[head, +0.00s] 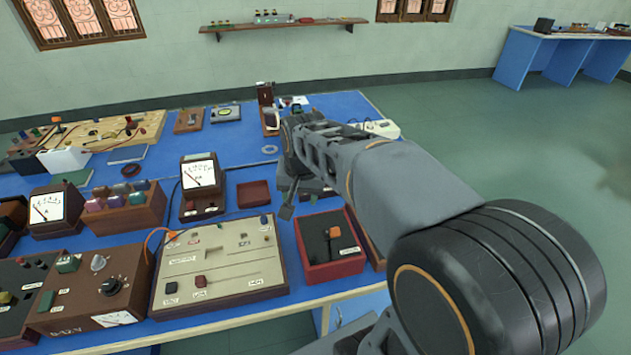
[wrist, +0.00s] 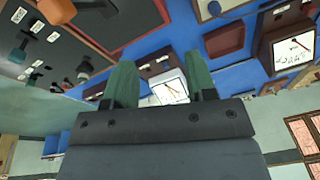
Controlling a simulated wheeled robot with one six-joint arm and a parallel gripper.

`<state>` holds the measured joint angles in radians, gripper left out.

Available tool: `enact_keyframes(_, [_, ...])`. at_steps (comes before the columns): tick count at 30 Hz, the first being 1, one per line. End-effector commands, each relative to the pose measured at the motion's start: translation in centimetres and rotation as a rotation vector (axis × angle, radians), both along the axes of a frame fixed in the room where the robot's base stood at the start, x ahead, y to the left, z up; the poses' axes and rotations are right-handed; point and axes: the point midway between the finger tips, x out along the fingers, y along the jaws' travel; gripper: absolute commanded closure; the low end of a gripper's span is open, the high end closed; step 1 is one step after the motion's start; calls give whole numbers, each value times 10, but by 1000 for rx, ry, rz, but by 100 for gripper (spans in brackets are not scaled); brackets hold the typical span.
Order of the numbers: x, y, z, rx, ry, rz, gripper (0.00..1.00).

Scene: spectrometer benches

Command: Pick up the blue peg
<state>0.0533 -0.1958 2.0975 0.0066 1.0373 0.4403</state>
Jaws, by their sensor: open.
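My gripper (head: 297,198) is over the blue bench, behind the red-and-black box. In the wrist view its two green fingers (wrist: 160,68) are apart with nothing held between them. A small blue peg-like knob (head: 264,219) stands at the far right corner of the beige panel (head: 240,268), to the left of my gripper. A blue knob also shows at the top of the wrist view (wrist: 214,8), beyond the fingertips. A wooden rack (head: 135,216) holds several coloured pieces, some bluish. I cannot tell which of these is the task's blue peg.
The red-and-black box (head: 333,262) with an orange knob stands near the front edge. A small red-brown tray (head: 253,194) and an analog meter (head: 200,180) stand behind the beige panel. A grey ring (head: 269,149) lies on bare blue bench top farther back.

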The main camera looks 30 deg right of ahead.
Motion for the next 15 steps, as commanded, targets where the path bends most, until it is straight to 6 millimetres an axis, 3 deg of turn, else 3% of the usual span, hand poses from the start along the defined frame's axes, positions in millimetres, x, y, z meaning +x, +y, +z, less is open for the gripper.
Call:
enact_keyframes(1, [27, -9, 6, 19, 25, -118, 49])
enact_keyframes(6, [103, -44, 11, 77, 86, -540, 49])
enact_keyframes(10, [147, -69, 1, 105, 123, -817, 49])
enact_keyframes(15, [184, -93, -17, 124, 153, -1082, 49])
